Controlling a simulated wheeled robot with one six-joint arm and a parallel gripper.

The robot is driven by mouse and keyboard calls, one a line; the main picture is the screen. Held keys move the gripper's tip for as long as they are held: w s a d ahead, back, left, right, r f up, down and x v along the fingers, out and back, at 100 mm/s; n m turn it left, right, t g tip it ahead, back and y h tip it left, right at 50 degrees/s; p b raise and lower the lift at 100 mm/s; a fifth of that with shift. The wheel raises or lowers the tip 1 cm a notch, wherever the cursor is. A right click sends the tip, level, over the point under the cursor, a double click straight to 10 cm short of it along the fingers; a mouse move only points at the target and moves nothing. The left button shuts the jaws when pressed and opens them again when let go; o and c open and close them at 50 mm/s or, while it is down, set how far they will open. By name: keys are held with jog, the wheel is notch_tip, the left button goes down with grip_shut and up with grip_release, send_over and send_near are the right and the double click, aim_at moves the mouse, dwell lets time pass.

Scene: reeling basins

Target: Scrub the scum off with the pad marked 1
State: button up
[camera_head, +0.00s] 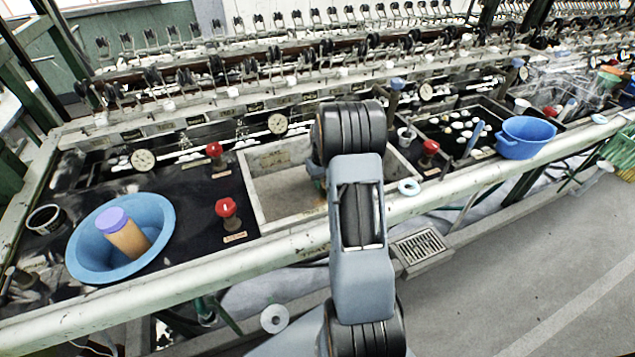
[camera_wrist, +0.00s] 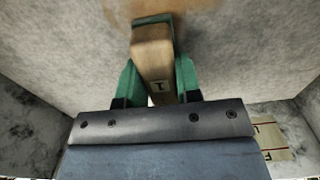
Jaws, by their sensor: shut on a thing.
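My gripper (camera_wrist: 157,78) has green fingers shut on the sides of a tan block-shaped pad (camera_wrist: 153,55) with a dark mark that looks like a 1. A brown scum patch (camera_wrist: 196,8) shows at the top of the wrist view, around and beyond the pad's far end. In the head view my arm reaches into the grey rectangular basin (camera_head: 282,196) and hides most of the gripper, the pad and the scum.
Basin walls (camera_wrist: 22,125) stand close on both sides, with a label (camera_wrist: 275,138) on the right. Red knobs (camera_head: 226,208) stand left of the basin. A blue bowl (camera_head: 85,250) holds a tan, purple-topped cylinder (camera_head: 125,236). Another blue tub (camera_head: 523,145) sits right. Reeling machinery lines the back.

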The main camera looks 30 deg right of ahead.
jog(key=shift+s+d, duration=0.2)
jog(key=shift+d, duration=1)
jog(key=shift+s+d, duration=0.2)
jog(key=shift+d, duration=0.95)
jog(key=shift+r, duration=0.1)
jog(key=shift+r+p, duration=2.05)
jog(key=shift+r, duration=0.8)
jog(key=shift+r+p, duration=1)
jog(key=shift+r, duration=0.5)
jog(key=shift+a, duration=0.1)
